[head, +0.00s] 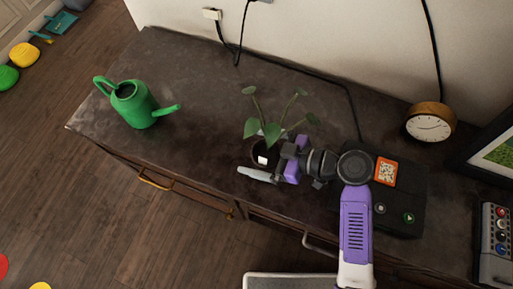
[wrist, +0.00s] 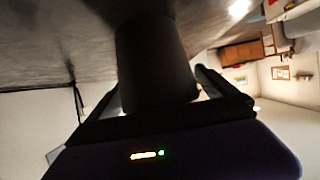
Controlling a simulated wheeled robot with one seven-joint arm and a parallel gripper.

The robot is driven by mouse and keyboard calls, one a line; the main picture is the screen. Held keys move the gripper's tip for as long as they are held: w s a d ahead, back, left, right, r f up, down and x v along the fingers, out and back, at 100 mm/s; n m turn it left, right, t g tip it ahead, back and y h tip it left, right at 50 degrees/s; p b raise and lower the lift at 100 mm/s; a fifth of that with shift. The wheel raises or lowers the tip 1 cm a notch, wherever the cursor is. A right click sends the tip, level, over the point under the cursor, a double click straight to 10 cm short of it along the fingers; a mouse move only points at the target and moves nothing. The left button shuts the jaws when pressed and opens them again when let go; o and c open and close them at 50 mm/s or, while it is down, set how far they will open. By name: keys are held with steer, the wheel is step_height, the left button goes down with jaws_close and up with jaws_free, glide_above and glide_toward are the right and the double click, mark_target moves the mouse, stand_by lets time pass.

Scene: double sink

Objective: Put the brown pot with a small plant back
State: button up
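The brown pot (head: 262,156) with a small plant stands upright on the dark tabletop, near the middle of the head view. My gripper (head: 265,153) reaches in from the right with one finger on the far side of the pot and one on the near side. In the wrist view the dark pot (wrist: 155,65) fills the space between the fingers (wrist: 160,98). Small bright gaps show beside it, so the fingers look open around it. Exact contact is hard to see.
A green watering can (head: 137,104) stands at the left of the dark tabletop (head: 190,80). A black box (head: 400,215) with buttons lies under my arm at the right. A round clock (head: 430,122) stands behind it. The tabletop between can and pot is clear.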

steer(key=shift+r, duration=0.1)
steer(key=v, duration=1.2)
steer(key=shift+b, duration=0.45)
